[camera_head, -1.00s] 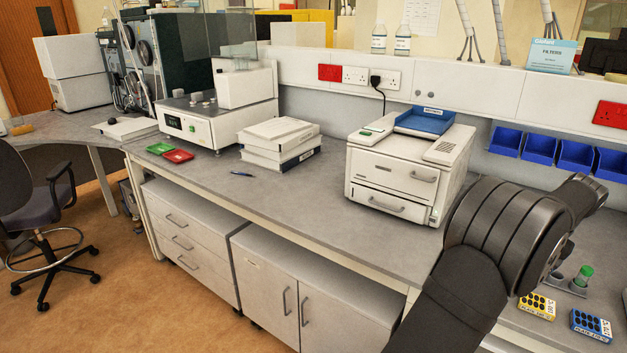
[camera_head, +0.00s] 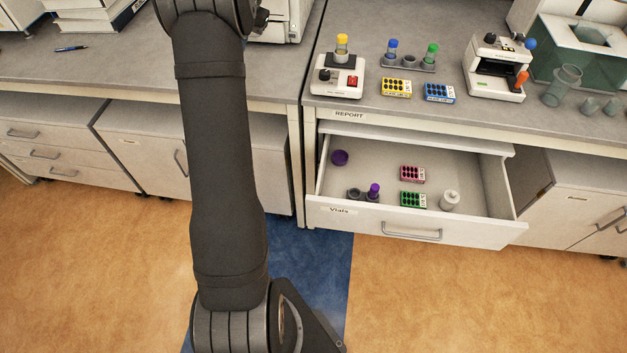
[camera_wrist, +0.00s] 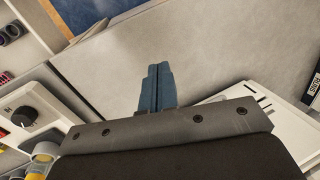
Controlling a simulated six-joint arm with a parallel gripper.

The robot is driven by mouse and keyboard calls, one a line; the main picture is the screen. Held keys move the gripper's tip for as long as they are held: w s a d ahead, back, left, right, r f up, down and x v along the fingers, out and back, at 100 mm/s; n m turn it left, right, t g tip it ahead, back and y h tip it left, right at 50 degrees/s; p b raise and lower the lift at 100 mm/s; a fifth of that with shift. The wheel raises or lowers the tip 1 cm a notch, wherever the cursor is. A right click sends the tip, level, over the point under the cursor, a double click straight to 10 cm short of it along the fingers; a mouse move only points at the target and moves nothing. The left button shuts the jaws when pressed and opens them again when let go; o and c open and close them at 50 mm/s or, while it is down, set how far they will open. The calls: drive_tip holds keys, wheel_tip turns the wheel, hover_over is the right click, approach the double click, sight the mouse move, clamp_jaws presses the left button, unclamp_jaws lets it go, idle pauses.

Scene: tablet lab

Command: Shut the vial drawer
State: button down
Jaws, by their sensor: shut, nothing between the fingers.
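The vial drawer (camera_head: 345,223), labelled "Vials", stands pulled out below the bench in the head view. Its handle (camera_head: 411,235) is a grey bar on the white front. Inside are a purple cap (camera_head: 340,157), a pink block (camera_head: 412,174), a green block (camera_head: 413,200), a white bottle (camera_head: 450,201) and a holder with a purple-capped vial (camera_head: 374,191). My gripper (camera_wrist: 158,68) shows in the wrist view with its blue fingers together and empty, above the grey bench top. It is away from the drawer; in the head view it is not visible.
My arm crosses the left of the head view. On the bench stand a white mixer (camera_head: 338,80) with a yellow-capped vial, a vial rack (camera_head: 408,66), yellow (camera_head: 396,87) and blue (camera_head: 440,93) blocks, and a white device (camera_head: 497,70). The floor before the drawer is clear.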

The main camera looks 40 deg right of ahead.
drive_tip(key=s+a+f+m+g+y, duration=0.1)
drive_tip(key=s+a+f+y, duration=0.15)
drive_tip(key=a+f, duration=0.55)
drive_tip(key=s+a+f+m+y, duration=0.2)
drive_tip(key=s+f+m+y, duration=0.25)
drive_tip(key=s+f, duration=0.6)
drive_tip(key=s+a+f+m+t+y, duration=0.2)
drive_tip(key=s+f+m+t+y, duration=0.3)
drive_tip(key=s, duration=0.7)
drive_tip(key=s+a+m+t+y, duration=0.2)
drive_tip(key=s+m+t, duration=0.2)
drive_tip(key=s+m, duration=0.6)
drive_tip(key=s+d+f+m+t+h, duration=0.4)
drive_tip(key=s+m+h, duration=0.4)
drive_tip(key=m, duration=0.4)
drive_tip(key=s+d+f+m+t+h, duration=0.35)
drive_tip(key=s+f+m+h, duration=0.25)
drive_tip(key=s+m+h, duration=0.4)
drive_tip(key=m+y, duration=0.1)
drive_tip(key=m, duration=0.1)
hover_over(314, 216)
drive_tip(key=s+a, duration=0.2)
drive_tip(key=shift+s+f+n, duration=0.15)
drive_tip(key=shift+s+n, duration=0.05)
drive_tip(key=shift+n, duration=0.05)
drive_tip(key=shift+d, duration=0.1)
